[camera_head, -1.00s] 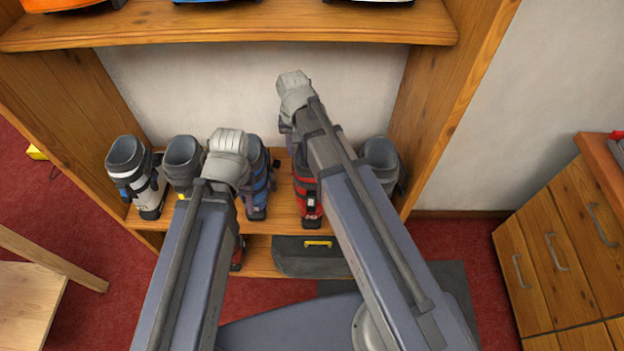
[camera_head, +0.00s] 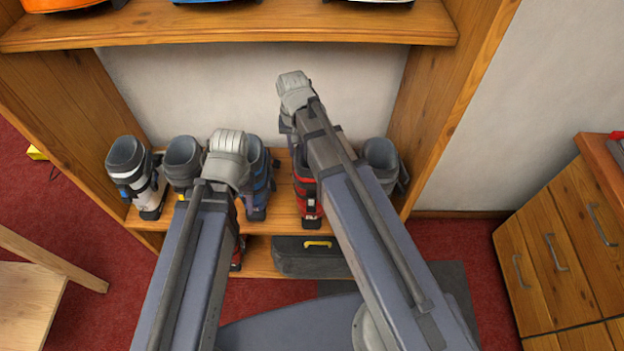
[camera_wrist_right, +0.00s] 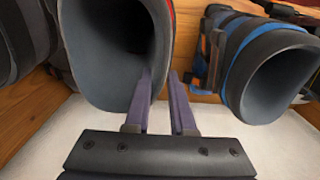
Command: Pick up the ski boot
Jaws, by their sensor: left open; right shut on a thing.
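A red ski boot (camera_head: 308,200) stands on the middle shelf, mostly hidden behind my right arm. My right gripper (camera_wrist_right: 161,82) is shut on the boot's upper cuff wall, one finger inside the opening and the other outside. In the right wrist view the boot shows as a wide grey liner opening (camera_wrist_right: 85,50) with a thin red edge.
A white-and-black boot (camera_head: 140,180), a grey boot (camera_head: 183,160) and another grey boot (camera_head: 381,158) share the shelf. The blue boot is also close by in the right wrist view (camera_wrist_right: 240,50). An upper shelf (camera_head: 230,32) overhangs. A dark case (camera_head: 300,262) lies below.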

